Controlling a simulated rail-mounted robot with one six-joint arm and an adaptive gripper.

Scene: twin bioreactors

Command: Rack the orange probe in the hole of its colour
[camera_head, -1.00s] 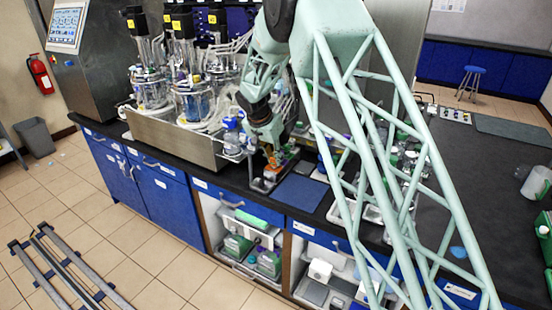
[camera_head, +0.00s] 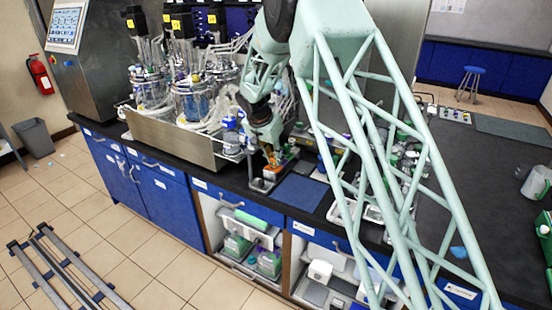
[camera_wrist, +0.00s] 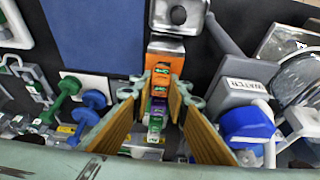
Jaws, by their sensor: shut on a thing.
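My gripper (camera_head: 270,158) is low over the front edge of the black bench, just right of the steel bioreactor tray. In the wrist view its two tan-padded fingers (camera_wrist: 162,82) close in on a narrow orange piece, which I take for the orange probe (camera_wrist: 161,69). Its lower part and any hole below it are hidden. A wider orange block (camera_wrist: 166,46) lies just beyond the fingertips, beside a metal fitting (camera_wrist: 180,14). Purple and green labelled pieces (camera_wrist: 156,108) show in line between the fingers; I cannot tell what they belong to.
A blue mat (camera_head: 299,191) lies right of the gripper, and it also shows in the wrist view (camera_wrist: 95,30). Bioreactor vessels (camera_head: 192,100) stand in the steel tray (camera_head: 170,136) at left. A grey part labelled WATER (camera_wrist: 243,86) and a blue cap (camera_wrist: 246,122) are close at right.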

